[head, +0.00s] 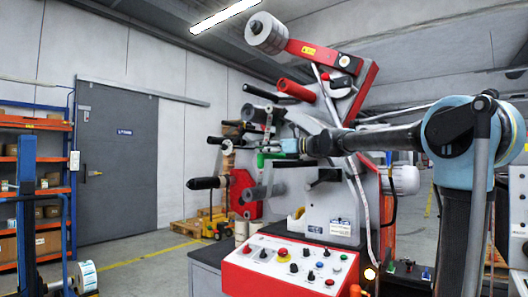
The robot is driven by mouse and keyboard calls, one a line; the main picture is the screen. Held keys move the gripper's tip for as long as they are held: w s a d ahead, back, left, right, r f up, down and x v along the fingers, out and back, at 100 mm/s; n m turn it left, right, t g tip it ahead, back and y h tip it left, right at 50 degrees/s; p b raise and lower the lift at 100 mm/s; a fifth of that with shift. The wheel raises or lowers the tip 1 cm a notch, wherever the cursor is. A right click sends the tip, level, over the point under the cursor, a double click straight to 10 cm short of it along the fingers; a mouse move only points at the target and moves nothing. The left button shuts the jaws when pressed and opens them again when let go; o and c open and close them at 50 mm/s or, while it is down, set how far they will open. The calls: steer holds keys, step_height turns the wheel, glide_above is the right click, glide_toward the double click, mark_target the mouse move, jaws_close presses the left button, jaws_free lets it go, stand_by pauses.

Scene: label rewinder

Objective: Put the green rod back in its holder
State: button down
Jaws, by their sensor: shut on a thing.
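My arm reaches in from the right in the head view. My gripper (276,148) is small and partly hidden among the rollers at the front of the label rewinder (325,185). A green rod (263,159) shows at the gripper's tip, and the gripper is shut on it. Only a short green part shows; the fingers and the rest of the rod are hard to make out. I cannot tell which part of the machine is the rod's holder, or whether the rod touches it.
Black and grey rollers (262,192) stick out left from the machine close around my gripper. A red control panel (285,270) with several buttons stands below. A blue-orange rack (55,185), a grey door (118,155) and a pallet (190,228) are further left. Open floor lies between.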

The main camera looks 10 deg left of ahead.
steer(key=shift+w+d+f, duration=0.1)
steer(key=shift+w+f, duration=0.05)
steer(key=shift+f, duration=0.85)
stand_by(0.8)
steer(key=c, duration=1.3)
jaws_free()
steer(key=s+d, duration=0.2)
steer(key=d, duration=1)
steer(key=s+d+f+n+h, duration=0.6)
steer(key=s+d+f, duration=0.3)
steer(key=f, duration=0.9)
steer(key=s+d+f+n+h, duration=0.5)
steer(key=s+d+f, duration=0.5)
steer(key=f, duration=0.8)
steer(key=s+d+f+n+h, duration=0.6)
steer(key=s+d+f+n, duration=0.2)
steer(key=d+f, duration=0.6)
steer(key=shift+s+d+f+n+g+h, duration=0.2)
steer(key=shift+s+f, duration=0.45)
steer(key=shift+f, duration=0.35)
steer(key=shift+s+d+f+n+g+h, duration=0.1)
steer(key=shift+s+d+f+n, duration=0.1)
steer(key=shift+s+f, duration=0.6)
